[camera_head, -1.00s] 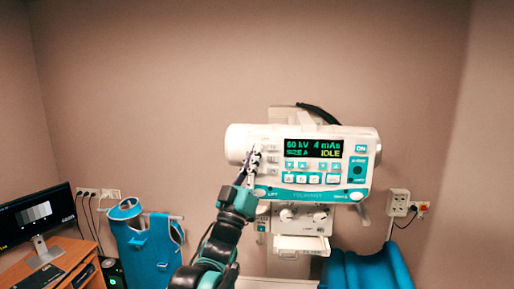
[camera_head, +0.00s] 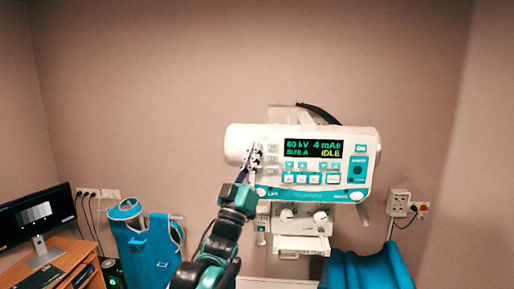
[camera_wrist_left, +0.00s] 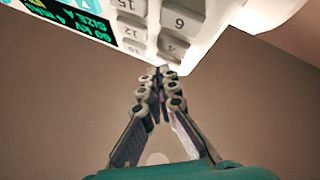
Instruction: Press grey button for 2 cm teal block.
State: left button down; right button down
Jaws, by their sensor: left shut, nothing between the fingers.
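The white console (camera_head: 240,140) on the machine has a teal-trimmed front with a lit display (camera_head: 313,148) reading 60 kV, 4 mAs, SIZE A and IDLE. Small grey buttons (camera_head: 272,160) stand in a column left of the display. In the left wrist view, grey keys marked 6 (camera_wrist_left: 180,20) and 4 (camera_wrist_left: 172,46) show, with a 15 key (camera_wrist_left: 130,31) beside them. My left gripper (camera_head: 255,150) is shut and empty at the console's left part. In the left wrist view its fingertips (camera_wrist_left: 164,72) are close below the 4 key; contact cannot be told. No teal block is identifiable.
Below the console are a small unit with knobs (camera_head: 303,216) and a teal cushion-like item (camera_head: 370,270). A teal apron-like holder (camera_head: 150,245) stands at left, near a desk with a monitor (camera_head: 38,217). The wall above the console is bare.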

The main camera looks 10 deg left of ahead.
pick_arm(q)
jog(key=shift+w, duration=0.2)
dwell(0.3)
jog(key=shift+s, duration=0.85)
jog(key=s+p, duration=0.1)
jog(key=s, duration=0.4)
jog(key=shift+d, duration=0.15)
dwell(0.6)
